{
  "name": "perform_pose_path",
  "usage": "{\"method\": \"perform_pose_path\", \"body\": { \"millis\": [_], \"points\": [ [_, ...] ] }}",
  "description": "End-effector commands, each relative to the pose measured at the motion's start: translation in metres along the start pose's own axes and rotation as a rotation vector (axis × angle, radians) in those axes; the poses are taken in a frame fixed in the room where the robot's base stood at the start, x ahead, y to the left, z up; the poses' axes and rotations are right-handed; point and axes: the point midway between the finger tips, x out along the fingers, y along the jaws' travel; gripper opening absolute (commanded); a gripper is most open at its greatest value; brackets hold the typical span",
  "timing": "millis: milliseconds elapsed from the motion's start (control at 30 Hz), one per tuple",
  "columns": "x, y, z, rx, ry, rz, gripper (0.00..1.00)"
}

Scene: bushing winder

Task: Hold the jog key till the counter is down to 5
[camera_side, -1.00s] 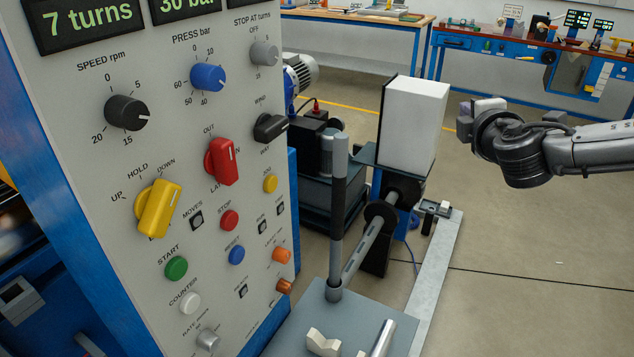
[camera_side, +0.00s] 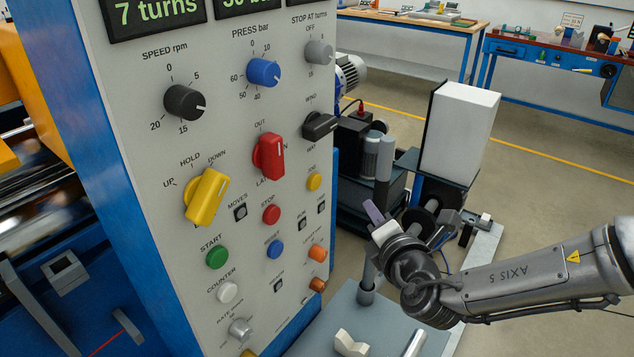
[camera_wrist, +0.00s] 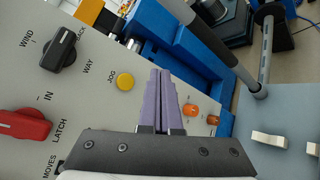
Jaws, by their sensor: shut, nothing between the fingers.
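The jog key is a round yellow button (camera_side: 313,181) on the right side of the grey control panel. In the wrist view the yellow button (camera_wrist: 125,82), labelled JOG, lies left of my fingertips, apart from them. The counter display (camera_side: 155,12) at the panel's top left reads 7 turns. My gripper (camera_side: 373,212) is in front of the panel's right edge, right of and a little below the jog key. Its purple fingers (camera_wrist: 161,74) are shut and empty.
Near the jog key are a black WIND/WAY knob (camera_side: 319,125), a red latch knob (camera_side: 268,157) and orange buttons (camera_side: 318,253). Behind my gripper stand an upright grey post (camera_side: 382,160) and a white box (camera_side: 458,135). A grey table (camera_side: 385,318) lies below.

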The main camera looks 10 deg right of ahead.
Motion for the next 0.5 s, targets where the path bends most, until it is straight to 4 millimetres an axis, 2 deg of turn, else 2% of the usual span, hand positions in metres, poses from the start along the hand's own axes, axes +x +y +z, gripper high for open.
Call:
{"method": "perform_pose_path", "body": {
  "millis": [267, 500],
  "points": [
    [0.001, 0.001, 0.0, 0.001, -0.001, 0.0, 0.0],
    [0.014, 0.01, -0.009, 0.003, -0.001, 0.0, 0.0]
  ]
}}
